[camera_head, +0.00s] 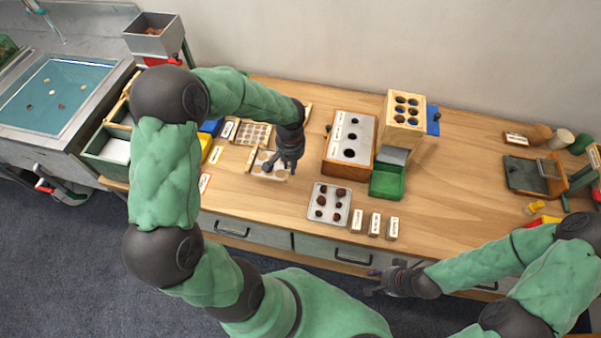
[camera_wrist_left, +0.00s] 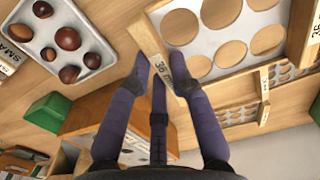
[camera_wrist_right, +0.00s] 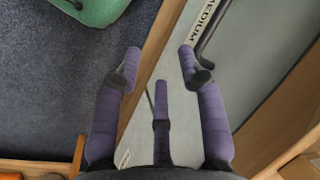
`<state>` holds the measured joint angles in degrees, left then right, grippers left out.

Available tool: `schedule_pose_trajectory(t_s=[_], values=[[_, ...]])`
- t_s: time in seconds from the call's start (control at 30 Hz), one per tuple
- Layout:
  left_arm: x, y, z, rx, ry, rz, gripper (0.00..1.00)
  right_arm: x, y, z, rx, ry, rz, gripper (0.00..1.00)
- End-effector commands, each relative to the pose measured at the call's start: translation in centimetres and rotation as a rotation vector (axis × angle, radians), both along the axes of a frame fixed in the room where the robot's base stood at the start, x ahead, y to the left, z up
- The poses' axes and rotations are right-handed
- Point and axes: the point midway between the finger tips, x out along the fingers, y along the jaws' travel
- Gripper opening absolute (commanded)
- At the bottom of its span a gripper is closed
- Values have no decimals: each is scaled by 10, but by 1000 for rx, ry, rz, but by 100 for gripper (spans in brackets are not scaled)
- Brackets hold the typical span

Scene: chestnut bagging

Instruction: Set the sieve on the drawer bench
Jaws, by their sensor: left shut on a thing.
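The sieve (camera_head: 271,172) is a pale plate with large round holes in a wooden frame. It is at the wooden drawer bench (camera_head: 300,210); I cannot tell if it rests on the top or hangs just above. In the left wrist view the sieve (camera_wrist_left: 257,14) shows its wooden handle, marked 36 mm. My left gripper (camera_head: 278,167) is shut on this handle, its fingers (camera_wrist_left: 160,70) on either side of it. My right gripper (camera_head: 374,284) is open and empty in front of the drawers; its fingers (camera_wrist_right: 160,70) stand apart near a drawer front marked MEDIUM (camera_wrist_right: 207,20).
A second sieve (camera_head: 254,134) with smaller holes lies just behind. A tray with several chestnuts (camera_head: 330,217) and small label blocks (camera_head: 375,224) are near the front edge. Bench right of centre is clear.

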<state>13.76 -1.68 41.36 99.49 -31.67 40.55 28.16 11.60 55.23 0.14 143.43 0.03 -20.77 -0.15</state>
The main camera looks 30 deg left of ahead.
Motion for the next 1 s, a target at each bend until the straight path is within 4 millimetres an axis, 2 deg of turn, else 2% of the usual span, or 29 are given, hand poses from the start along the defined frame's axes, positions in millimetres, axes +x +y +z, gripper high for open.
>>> schedule_pose_trajectory(t_s=[0.03, 0.2, 0.43, 0.67, 1.0], values=[[6, -3, -11, 0, 0, -3, 0, 0, 0, -6, 0, 0, 0, 40], [19, -9, -26, 1, -2, -1, 0, 0, 0, -12, 0, 0, 0, 40], [27, -13, -36, 1, -2, -1, 0, 0, 0, -16, 0, 0, 0, 40], [29, -14, -68, 0, 0, 1, 0, 0, 0, -34, 0, 0, 0, 40], [29, -14, -69, 0, -3, 1, 0, 0, 0, -34, 0, -1, 0, 40]])
